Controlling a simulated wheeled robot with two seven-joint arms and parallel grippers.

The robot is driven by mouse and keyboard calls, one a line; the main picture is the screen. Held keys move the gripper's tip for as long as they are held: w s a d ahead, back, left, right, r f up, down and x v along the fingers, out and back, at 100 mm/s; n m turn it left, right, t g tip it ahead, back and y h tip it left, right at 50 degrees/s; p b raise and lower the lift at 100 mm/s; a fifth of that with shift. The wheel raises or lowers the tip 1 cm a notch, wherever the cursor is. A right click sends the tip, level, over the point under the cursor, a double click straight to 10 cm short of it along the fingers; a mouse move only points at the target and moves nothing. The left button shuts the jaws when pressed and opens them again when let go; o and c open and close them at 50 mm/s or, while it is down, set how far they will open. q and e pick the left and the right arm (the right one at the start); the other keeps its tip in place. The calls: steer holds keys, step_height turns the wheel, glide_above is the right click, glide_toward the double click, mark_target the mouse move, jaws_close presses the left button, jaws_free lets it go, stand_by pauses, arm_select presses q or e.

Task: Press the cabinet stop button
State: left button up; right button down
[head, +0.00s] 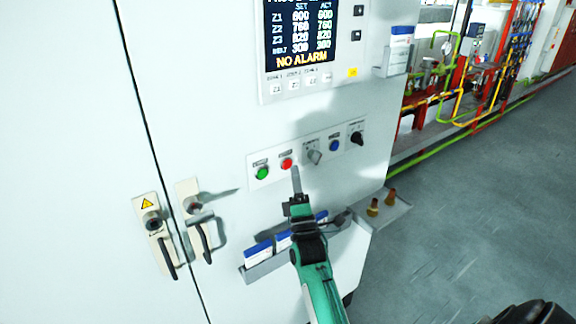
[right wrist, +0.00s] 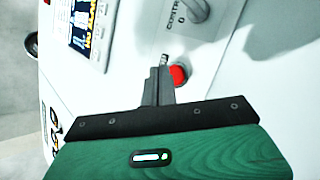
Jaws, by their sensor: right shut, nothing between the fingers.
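The red stop button (head: 286,163) is on a white button strip (head: 325,144) on the cabinet front, between a green button (head: 262,173) and a grey knob (head: 313,154). My right gripper (head: 296,172) is shut and empty, with its fingertips just beside the red button in the head view. In the right wrist view the red button (right wrist: 178,76) shows just right of the shut fingers (right wrist: 160,80). I cannot tell whether the fingertips touch the panel. My left gripper is not in view.
A display panel (head: 305,45) reading "NO ALARM" is above the strip. Two door handles (head: 197,222) stick out at left. A document holder (head: 264,267) with blue-edged papers is below, behind my right arm.

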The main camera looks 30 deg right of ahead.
steer(key=shift+w, duration=0.15)
stand_by(0.6)
steer(key=shift+w, duration=0.3)
steer(key=shift+w+b, duration=0.3)
steer(key=shift+w, duration=0.15)
stand_by(0.6)
steer(key=shift+s, duration=0.15)
steer(key=shift+s+y, duration=0.3)
steer(key=shift+s, duration=0.45)
steer(key=shift+s+p, duration=0.1)
steer(key=shift+p, duration=0.2)
steer(key=shift+s+d+p, duration=0.2)
steer(key=shift+s+p, duration=0.4)
steer(key=shift+s, duration=1.8)
